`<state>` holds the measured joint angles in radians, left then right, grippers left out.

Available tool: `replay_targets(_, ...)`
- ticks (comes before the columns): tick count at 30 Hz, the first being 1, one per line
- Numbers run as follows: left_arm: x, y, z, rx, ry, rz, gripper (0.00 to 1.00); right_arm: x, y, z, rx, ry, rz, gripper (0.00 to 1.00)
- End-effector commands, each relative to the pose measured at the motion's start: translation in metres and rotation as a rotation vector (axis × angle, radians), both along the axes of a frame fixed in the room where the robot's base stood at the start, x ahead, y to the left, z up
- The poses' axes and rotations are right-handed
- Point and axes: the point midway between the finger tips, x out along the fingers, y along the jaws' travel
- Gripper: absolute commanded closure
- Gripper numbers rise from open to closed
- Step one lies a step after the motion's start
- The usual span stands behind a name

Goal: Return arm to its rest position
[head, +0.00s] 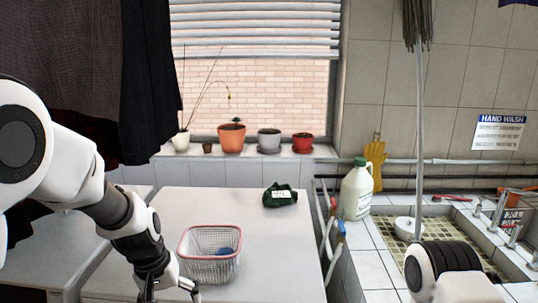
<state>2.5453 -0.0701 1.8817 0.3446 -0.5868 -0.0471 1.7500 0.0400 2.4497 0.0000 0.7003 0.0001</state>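My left arm comes in from the left, and its gripper (172,290) points down at the bottom edge of the head view, just left of a wire basket. The fingers are dark, small and partly cut off by the frame, so I cannot tell if they are open or shut. My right arm shows only as a white and black link at the bottom right; its gripper is out of view.
The white wire basket (196,268) with a red rim holds something blue (225,251). A dark green item (280,196) lies farther back on the white table (180,205). A jug (356,190) stands by the tiled sink (382,270). Dark clothes (90,60) hang at left.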

Motion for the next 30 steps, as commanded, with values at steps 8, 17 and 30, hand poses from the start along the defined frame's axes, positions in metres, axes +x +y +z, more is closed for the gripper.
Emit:
replay_targets(8,-0.101,0.019,-0.174,0.030,0.316,-0.003,0.10,0.000,0.000,-0.021,0.000,0.001,0.000,0.60)
replay_targets(17,-0.280,0.051,-0.321,0.112,0.501,-0.078,0.10,0.000,0.000,-0.042,0.000,0.000,0.000,0.60)
replay_targets(30,-0.275,0.054,-0.334,0.133,0.086,-0.154,0.10,0.000,0.000,-0.043,0.000,0.000,0.000,0.60)
